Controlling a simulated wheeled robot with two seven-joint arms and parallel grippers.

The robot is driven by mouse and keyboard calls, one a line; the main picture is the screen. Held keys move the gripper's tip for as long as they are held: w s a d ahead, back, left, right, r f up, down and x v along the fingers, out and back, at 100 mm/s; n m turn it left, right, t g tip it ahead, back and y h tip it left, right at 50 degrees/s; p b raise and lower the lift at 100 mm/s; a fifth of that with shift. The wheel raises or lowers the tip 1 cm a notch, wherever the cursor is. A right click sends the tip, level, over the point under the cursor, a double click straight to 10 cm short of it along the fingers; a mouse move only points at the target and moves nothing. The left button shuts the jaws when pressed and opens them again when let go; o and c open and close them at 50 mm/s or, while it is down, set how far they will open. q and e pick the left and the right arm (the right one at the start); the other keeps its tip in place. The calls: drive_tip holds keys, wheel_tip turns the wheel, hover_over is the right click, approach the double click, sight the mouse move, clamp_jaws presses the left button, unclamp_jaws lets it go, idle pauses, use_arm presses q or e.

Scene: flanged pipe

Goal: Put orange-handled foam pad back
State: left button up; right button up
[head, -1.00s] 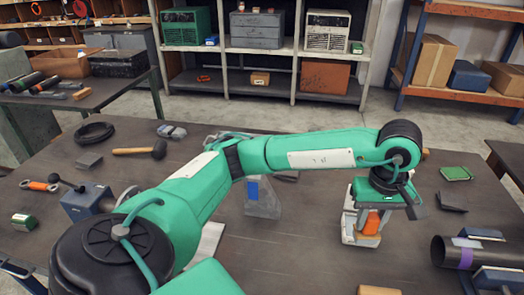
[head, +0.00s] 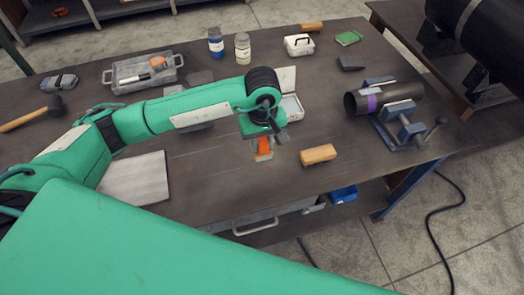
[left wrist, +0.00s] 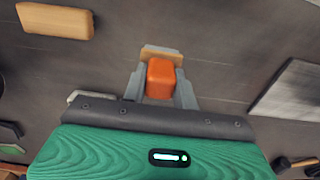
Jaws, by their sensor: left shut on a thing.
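My left gripper (head: 263,153) is shut on the orange handle of the foam pad (head: 263,146), above the dark table, near its front edge. In the left wrist view the orange handle (left wrist: 160,78) sits between the grey fingers (left wrist: 161,88), and a strip of the tan pad shows beyond it. An open white case (head: 289,84) lies just behind the gripper, partly hidden by my arm. I cannot tell whether the pad touches the table. My right gripper is not in view.
A tan block (head: 318,154) lies right of the gripper. A dark pipe (head: 385,96) with a purple band rests in a blue vise (head: 403,122) farther right. A flat grey plate (head: 136,178) lies left.

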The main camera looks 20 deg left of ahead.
sight(263, 149)
use_arm(q)
wheel_tip(263, 149, down, 2)
drive_tip(key=shift+f, duration=0.1)
drive_tip(key=shift+f+p, duration=0.35)
drive_tip(key=shift+f, duration=0.25)
wheel_tip(263, 149, down, 3)
drive_tip(key=shift+f+p, duration=0.15)
drive_tip(key=shift+p, duration=0.35)
drive_tip(key=shift+f, duration=0.1)
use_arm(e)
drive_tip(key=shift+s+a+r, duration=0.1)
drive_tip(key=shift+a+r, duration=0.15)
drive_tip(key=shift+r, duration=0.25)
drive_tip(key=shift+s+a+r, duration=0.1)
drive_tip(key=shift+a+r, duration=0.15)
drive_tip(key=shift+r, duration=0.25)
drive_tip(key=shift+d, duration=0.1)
use_arm(q)
drive_tip(key=shift+f+b, duration=0.15)
drive_tip(key=shift+b, duration=0.15)
drive_tip(key=o, duration=0.9)
drive_tip(key=shift+o, duration=0.2)
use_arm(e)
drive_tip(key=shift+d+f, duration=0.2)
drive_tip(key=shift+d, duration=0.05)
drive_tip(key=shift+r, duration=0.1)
